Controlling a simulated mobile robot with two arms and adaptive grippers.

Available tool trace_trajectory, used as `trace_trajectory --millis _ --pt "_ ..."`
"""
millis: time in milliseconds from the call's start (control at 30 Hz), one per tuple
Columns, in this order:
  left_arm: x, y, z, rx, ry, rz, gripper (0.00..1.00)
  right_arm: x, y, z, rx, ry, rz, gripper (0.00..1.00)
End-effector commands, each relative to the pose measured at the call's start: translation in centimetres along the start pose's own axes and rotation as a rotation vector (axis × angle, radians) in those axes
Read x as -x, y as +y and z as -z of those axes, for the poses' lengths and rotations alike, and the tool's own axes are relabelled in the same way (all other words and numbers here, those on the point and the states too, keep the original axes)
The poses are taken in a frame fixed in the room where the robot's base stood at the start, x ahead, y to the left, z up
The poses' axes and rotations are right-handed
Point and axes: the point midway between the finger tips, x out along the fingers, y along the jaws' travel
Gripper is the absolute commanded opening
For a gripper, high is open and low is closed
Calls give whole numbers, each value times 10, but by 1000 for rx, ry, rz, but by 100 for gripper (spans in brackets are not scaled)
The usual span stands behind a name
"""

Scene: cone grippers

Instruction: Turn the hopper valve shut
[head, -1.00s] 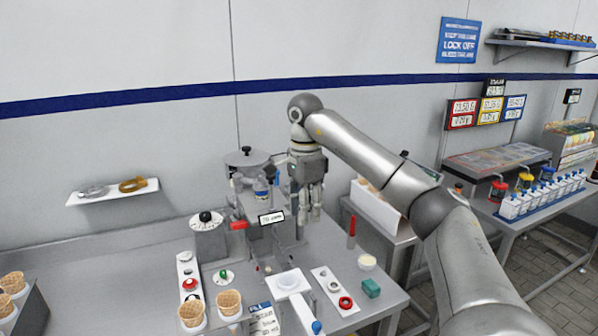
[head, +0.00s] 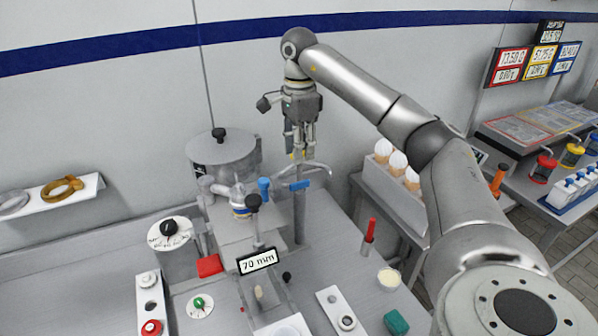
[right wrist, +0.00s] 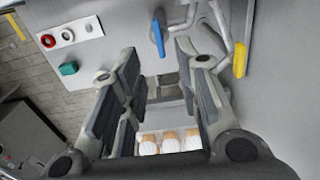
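The hopper (head: 225,160) is a grey drum with a black-knobbed lid, left of centre in the head view. Beside it are an upright blue handle (head: 264,188) and a level blue handle (head: 300,185) on a post. A yellow handle (right wrist: 240,60) on a bent pipe shows in the right wrist view; a blue lever (right wrist: 157,36) shows there too. I cannot tell which handle is the hopper valve. My right gripper (head: 299,154) points down above the post, right of the hopper, apart from the handles. Its fingers (right wrist: 157,72) are spread and empty. My left gripper is out of view.
A "70 mm" sign (head: 257,261) and a black-knobbed lever (head: 254,203) stand in front. A dial (head: 170,233) is at left. A red-topped stick (head: 369,233) and a bowl (head: 389,278) are on the counter.

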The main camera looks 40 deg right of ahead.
Motion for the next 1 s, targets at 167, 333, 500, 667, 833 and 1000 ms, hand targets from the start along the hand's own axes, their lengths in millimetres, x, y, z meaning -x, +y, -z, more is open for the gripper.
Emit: trace_trajectory --millis 167,333,500,667,833,1000 --pt "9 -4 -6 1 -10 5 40 -32 1 1 -1 3 -6 30" --pt "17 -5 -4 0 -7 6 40 -63 1 1 -2 1 -4 30" --pt "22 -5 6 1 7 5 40 -84 1 1 -1 1 -2 30" --pt "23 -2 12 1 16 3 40 -92 0 1 -1 1 0 30" --pt "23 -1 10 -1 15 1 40 -93 0 1 -1 0 0 30" --pt "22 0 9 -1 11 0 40 -92 0 1 -1 0 0 18"
